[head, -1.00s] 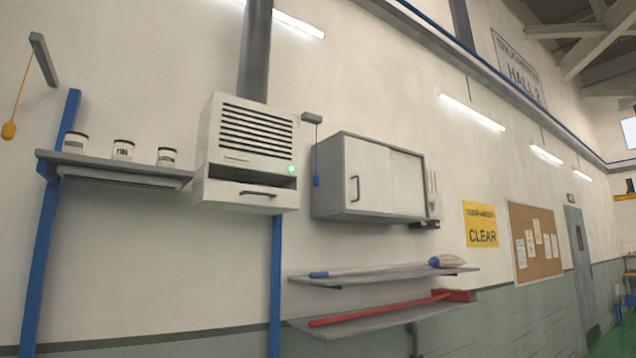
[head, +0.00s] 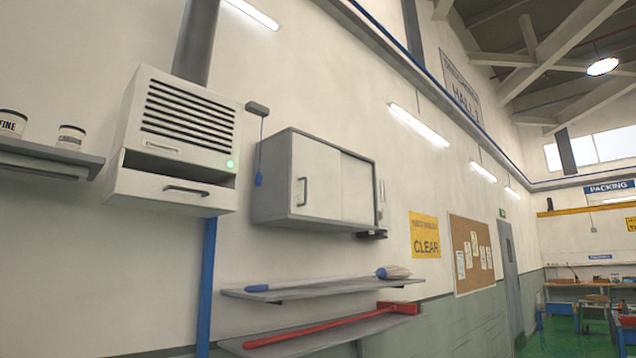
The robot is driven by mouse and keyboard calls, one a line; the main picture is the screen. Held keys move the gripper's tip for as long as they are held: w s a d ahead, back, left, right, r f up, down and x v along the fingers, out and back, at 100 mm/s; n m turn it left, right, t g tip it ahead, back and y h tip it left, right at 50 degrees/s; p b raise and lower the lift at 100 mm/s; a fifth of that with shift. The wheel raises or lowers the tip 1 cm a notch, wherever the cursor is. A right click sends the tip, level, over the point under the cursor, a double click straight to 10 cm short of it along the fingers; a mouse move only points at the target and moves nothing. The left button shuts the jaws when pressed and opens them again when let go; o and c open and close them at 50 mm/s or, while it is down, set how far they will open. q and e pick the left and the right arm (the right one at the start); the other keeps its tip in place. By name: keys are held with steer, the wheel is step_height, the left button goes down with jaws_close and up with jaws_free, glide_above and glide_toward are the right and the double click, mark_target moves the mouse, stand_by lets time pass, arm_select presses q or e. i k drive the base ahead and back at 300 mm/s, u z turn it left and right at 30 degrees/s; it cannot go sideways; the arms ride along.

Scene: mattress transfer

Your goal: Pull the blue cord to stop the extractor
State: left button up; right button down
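The blue cord (head: 260,150) hangs from a small grey bracket (head: 257,108) on the wall and ends in a blue pull handle (head: 258,179). It hangs between the extractor and a wall cabinet. The extractor (head: 180,125) is a white louvred box with a dark duct (head: 196,45) rising from its top. A green light (head: 229,163) glows at its lower right front. Below the louvres is a dark gap and a drawer front with a dark handle (head: 186,190). Neither of my grippers shows in the head view.
A white sliding-door cabinet (head: 335,185) is right of the cord. Below it, one shelf (head: 330,288) holds a blue-handled tool and a lower shelf (head: 300,345) a red one. A shelf with tins (head: 70,136) is at left. Green floor (head: 560,338) shows far right.

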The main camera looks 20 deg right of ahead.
mark_target(258, 177)
steer(key=z, duration=0.2)
steer(key=i, duration=1.55)
steer(key=u, duration=0.75)
